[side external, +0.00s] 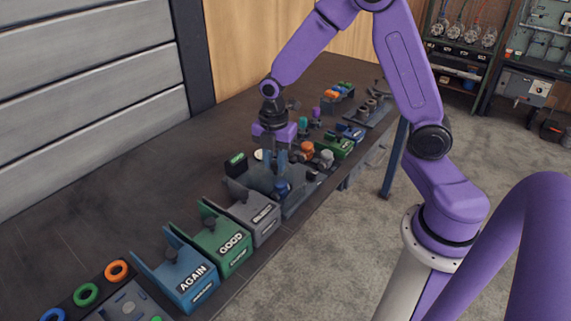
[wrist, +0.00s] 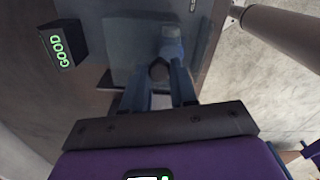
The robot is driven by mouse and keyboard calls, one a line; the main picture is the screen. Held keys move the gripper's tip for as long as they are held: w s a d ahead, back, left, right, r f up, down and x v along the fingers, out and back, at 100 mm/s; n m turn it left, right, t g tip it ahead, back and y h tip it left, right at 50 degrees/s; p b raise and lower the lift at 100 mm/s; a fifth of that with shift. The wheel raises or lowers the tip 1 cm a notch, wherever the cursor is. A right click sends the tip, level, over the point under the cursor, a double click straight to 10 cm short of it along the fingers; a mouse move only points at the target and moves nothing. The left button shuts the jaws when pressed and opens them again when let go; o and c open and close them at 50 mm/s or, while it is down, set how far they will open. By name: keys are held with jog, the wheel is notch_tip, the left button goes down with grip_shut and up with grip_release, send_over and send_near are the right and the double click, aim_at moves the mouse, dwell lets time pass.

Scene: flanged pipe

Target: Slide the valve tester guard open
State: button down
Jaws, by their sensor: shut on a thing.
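The valve tester (side external: 297,200) is a dark grey-blue unit near the middle of the bench in the side view. In the wrist view its guard (wrist: 120,35) appears as a smoky, see-through panel. My gripper (side external: 274,172) points down over the tester. In the wrist view my gripper (wrist: 158,82) has its fingers shut on a dark round knob (wrist: 158,69) at the guard. A blue part (wrist: 172,38) shows just beyond the knob. A small display (wrist: 62,44) beside the guard reads GOOD. The fingers hide part of the knob and tester.
A grey bin (side external: 252,222), a green GOOD bin (side external: 222,250) and a blue AGAIN bin (side external: 188,283) stand in front of the tester. Orange and grey valve parts (side external: 312,154) lie just behind it. The bench's left side (side external: 110,190) is clear.

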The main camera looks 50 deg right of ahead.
aim_at(260, 166)
jog(key=w, duration=0.5)
jog(key=shift+w, duration=0.15)
jog(key=c, duration=0.9)
grip_release()
notch_tip(260, 166, up, 18)
jog(key=shift+f, duration=0.25)
